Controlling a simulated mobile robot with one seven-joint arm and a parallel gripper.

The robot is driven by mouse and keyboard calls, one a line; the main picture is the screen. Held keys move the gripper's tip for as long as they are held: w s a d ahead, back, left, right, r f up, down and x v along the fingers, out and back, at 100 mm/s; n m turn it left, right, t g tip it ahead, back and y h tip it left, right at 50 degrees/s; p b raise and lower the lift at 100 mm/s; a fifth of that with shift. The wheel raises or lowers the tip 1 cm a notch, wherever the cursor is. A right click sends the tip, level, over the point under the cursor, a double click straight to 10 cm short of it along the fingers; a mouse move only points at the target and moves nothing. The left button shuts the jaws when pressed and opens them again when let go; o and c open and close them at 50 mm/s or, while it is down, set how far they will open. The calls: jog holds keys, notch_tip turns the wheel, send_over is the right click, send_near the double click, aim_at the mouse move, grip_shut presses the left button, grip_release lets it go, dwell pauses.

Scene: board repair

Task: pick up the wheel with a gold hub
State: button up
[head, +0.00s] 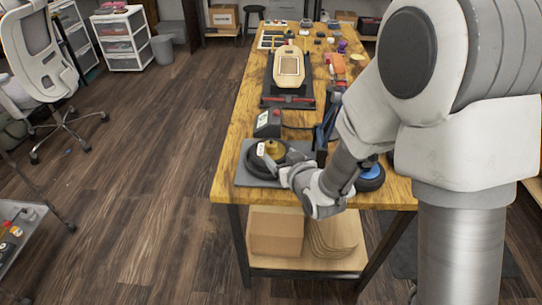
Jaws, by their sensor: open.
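The wheel with a gold hub (256,166) lies on a dark grey mat (246,180) at the near left corner of the wooden workbench. It has a black tyre, and its hub (274,147) stands up in the middle. My gripper (277,168) is open at the near right side of this wheel, low over the mat. My wrist hides part of the tyre's right side. I cannot tell whether the fingers touch the wheel.
Another black wheel with a blue hub (371,172) is at the right, partly behind my arm. A dark box with a red button (268,122) stands just behind the mat. Boxes sit on the shelf below.

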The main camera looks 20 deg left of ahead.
aim_at(273, 147)
jog(key=shift+a+r+b+x, duration=0.1)
jog(key=shift+r+b+x, duration=0.1)
jog(key=shift+x, duration=1.05)
jog(key=shift+a+r+b+x, duration=0.15)
jog(key=shift+r+b+x, duration=0.05)
jog(key=shift+x, duration=1.1)
grip_shut()
